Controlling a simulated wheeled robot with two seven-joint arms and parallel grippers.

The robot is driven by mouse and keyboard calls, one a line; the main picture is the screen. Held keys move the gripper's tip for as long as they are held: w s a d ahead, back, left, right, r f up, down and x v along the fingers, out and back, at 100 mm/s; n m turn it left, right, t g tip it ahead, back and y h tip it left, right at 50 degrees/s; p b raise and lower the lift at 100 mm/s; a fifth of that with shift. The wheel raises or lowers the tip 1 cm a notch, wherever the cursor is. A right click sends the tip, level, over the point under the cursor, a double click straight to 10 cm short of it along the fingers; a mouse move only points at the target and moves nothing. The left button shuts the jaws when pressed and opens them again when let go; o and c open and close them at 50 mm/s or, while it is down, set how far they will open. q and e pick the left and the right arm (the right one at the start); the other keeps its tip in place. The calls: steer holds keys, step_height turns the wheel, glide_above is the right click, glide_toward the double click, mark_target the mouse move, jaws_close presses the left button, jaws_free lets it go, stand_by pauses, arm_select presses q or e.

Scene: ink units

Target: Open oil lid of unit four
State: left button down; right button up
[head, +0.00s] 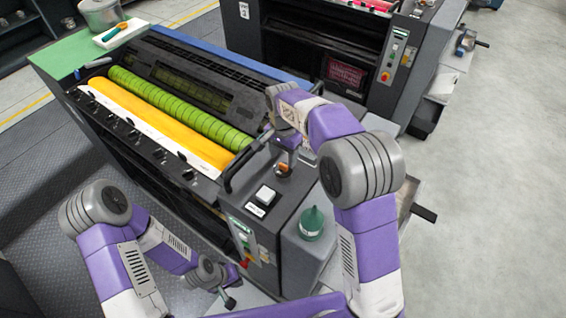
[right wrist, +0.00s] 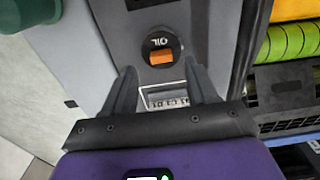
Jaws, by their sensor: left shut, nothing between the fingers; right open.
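The oil lid (right wrist: 160,52) shows in the right wrist view as a round black cap marked OIL with an orange tab, lying flat in the grey panel. In the head view it is a small orange and dark spot (head: 283,170) on top of the ink unit's end housing (head: 290,200), partly under my right gripper (head: 286,158). In the right wrist view my right gripper (right wrist: 160,82) is open, its fingers apart and empty, with the lid just beyond the tips. My left gripper (head: 229,300) is shut and empty, low beside the unit's front panel.
A white-topped button (head: 265,194) and a black handle bar (head: 245,165) stand near the lid. A green funnel-shaped can (head: 312,223) sits on the side ledge. Yellow (head: 160,125) and green (head: 180,108) rollers lie to the left. A second unit (head: 330,50) stands behind.

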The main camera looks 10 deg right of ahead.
mark_target(283, 165)
step_height(283, 165, down, 4)
steer(key=shift+w+f, duration=0.1)
steer(key=c, duration=1.1)
steer(key=shift+o, duration=0.2)
